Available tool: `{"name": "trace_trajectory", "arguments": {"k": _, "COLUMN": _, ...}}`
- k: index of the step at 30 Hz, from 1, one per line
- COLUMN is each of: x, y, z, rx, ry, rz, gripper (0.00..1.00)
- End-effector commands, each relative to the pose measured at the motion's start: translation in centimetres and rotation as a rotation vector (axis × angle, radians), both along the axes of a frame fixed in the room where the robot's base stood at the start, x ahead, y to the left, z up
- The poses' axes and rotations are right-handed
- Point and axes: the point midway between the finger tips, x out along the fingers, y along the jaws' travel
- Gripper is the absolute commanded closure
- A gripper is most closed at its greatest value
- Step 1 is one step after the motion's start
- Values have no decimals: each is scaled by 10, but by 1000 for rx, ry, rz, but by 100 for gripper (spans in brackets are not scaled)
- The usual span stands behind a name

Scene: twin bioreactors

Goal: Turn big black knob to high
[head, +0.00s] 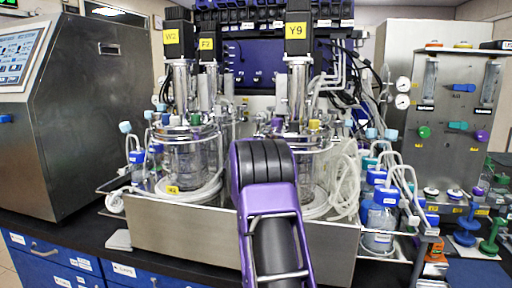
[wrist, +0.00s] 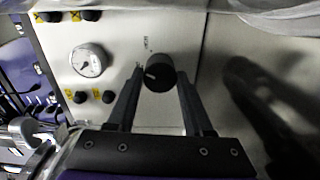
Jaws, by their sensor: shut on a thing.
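The big black knob (wrist: 160,73) sits on a light metal panel (wrist: 120,50) in the wrist view. A small pale pointer mark shows on the left part of its face. Faint print stands above it and to its left, too small to read. My gripper (wrist: 160,78) reaches up from the bottom of the wrist view, with one finger on each side of the knob, shut on it. In the head view my purple arm stands in front of the bioreactors, and I cannot make out the gripper or the knob there.
In the wrist view a round gauge (wrist: 89,61) and several small black knobs (wrist: 107,97) sit left of the big knob. Pale tubing (wrist: 285,15) runs along the top right. In the head view glass vessels (head: 190,155) and blue-capped bottles (head: 380,220) flank my arm.

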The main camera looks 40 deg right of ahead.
Motion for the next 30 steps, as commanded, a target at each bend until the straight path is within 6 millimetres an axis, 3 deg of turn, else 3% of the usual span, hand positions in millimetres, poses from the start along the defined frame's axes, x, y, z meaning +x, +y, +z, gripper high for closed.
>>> {"name": "trace_trajectory", "arguments": {"k": 12, "x": 0, "y": 0, "z": 0, "rx": 5, "ry": -5, "rz": 1, "gripper": 100}}
{"name": "trace_trajectory", "arguments": {"k": 13, "x": 0, "y": 0, "z": 0, "rx": 5, "ry": -5, "rz": 1, "gripper": 47}}
{"name": "trace_trajectory", "arguments": {"k": 15, "x": 0, "y": 0, "z": 0, "rx": 5, "ry": -5, "rz": 0, "gripper": 36}}
{"name": "trace_trajectory", "arguments": {"k": 25, "x": 0, "y": 0, "z": 3, "rx": 4, "ry": -6, "rz": 0, "gripper": 36}}
{"name": "trace_trajectory", "arguments": {"k": 30, "x": 0, "y": 0, "z": 28, "rx": 1, "ry": -11, "rz": 0, "gripper": 36}}
